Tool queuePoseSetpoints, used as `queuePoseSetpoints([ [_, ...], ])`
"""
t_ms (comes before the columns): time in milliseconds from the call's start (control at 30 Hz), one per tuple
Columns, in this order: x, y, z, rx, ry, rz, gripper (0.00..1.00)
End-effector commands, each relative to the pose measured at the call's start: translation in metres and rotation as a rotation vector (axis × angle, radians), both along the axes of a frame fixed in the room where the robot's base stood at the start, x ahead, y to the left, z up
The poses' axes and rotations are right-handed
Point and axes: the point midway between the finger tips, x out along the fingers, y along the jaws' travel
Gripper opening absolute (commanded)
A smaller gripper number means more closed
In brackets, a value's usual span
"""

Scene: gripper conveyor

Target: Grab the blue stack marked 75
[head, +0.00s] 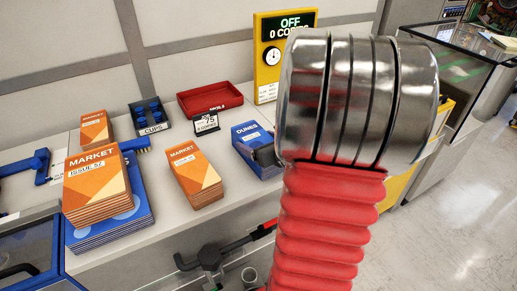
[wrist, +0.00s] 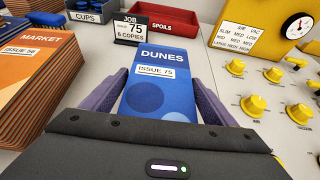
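The blue stack (wrist: 160,85), labelled DUNES ISSUE 75, stands on the pale counter in the wrist view. In the head view the blue stack (head: 252,137) is at centre, its right side partly hidden by my gripper (head: 266,156). In the wrist view my gripper (wrist: 161,80) has one purple finger along each side of the stack. The fingers look open around it, with the near end of the stack hidden by the gripper body. I cannot tell whether either finger touches it. A job card (wrist: 129,29) behind it reads ISSUE 75, 6 COPIES.
Orange MARKET stacks (head: 195,175) stand left of the blue stack. A red SPOILS tray (head: 209,102) and a blue CUPS bin (head: 150,118) are behind. A yellow panel with knobs (wrist: 237,67) is close on the right. Another blue stack (head: 138,195) lies at left.

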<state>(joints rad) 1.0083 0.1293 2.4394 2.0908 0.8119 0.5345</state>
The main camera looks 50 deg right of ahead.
Motion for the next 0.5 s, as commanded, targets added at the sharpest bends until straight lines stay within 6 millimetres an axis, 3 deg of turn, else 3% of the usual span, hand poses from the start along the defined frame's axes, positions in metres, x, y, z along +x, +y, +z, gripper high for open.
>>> queuePoseSetpoints([
  [500,-0.0005,-0.0008,0.0001,0.0,0.0,-0.001,0.43],
])
